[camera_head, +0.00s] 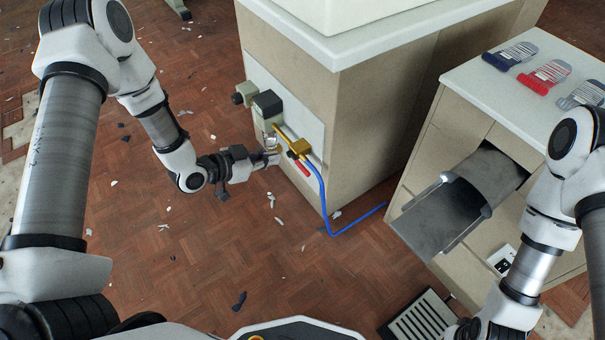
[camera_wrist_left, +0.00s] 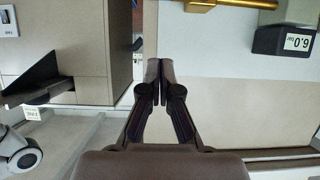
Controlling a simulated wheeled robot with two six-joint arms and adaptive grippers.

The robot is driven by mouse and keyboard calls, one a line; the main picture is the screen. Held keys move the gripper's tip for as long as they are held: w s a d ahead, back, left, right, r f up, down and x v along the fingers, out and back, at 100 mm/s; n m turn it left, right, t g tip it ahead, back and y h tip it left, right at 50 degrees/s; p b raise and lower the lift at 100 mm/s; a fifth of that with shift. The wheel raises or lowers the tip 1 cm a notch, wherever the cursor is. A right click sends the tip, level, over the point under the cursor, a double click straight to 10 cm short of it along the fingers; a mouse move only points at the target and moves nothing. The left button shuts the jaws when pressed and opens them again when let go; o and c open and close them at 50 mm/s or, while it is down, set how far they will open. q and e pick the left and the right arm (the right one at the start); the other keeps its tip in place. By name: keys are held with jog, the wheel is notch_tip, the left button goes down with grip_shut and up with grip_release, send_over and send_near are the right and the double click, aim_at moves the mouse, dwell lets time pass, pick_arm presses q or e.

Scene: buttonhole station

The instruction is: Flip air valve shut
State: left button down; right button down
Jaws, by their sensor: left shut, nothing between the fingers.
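The air valve is a brass body (camera_head: 299,147) with a red lever (camera_head: 303,168), mounted on a pale plate on the cabinet's side. The lever slants down to the right, beside the blue hose (camera_head: 326,205). My left gripper (camera_head: 274,156) is just left of the valve, pointing toward it; its exact gap to the lever is hard to tell. In the left wrist view its fingers (camera_wrist_left: 158,72) are together with nothing between them. A brass pipe (camera_wrist_left: 232,5) shows at the top there; the red lever is not visible. My right gripper's fingers are not visible.
A black-topped regulator (camera_head: 267,104) sits up and left of the valve; its 6.0 bar label shows in the left wrist view (camera_wrist_left: 298,42). A grey chute (camera_head: 440,220) juts from the right-hand cabinet. The brick-patterned floor is open, with scattered scraps.

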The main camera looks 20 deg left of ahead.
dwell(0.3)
pick_arm(q)
jog(key=b, duration=0.4)
send_over(301, 169)
notch_tip(301, 169, down, 5)
jog(key=f, duration=0.1)
jog(key=f+b, duration=0.2)
jog(key=shift+s+a+f, duration=0.15)
jog(key=shift+s+a, duration=0.2)
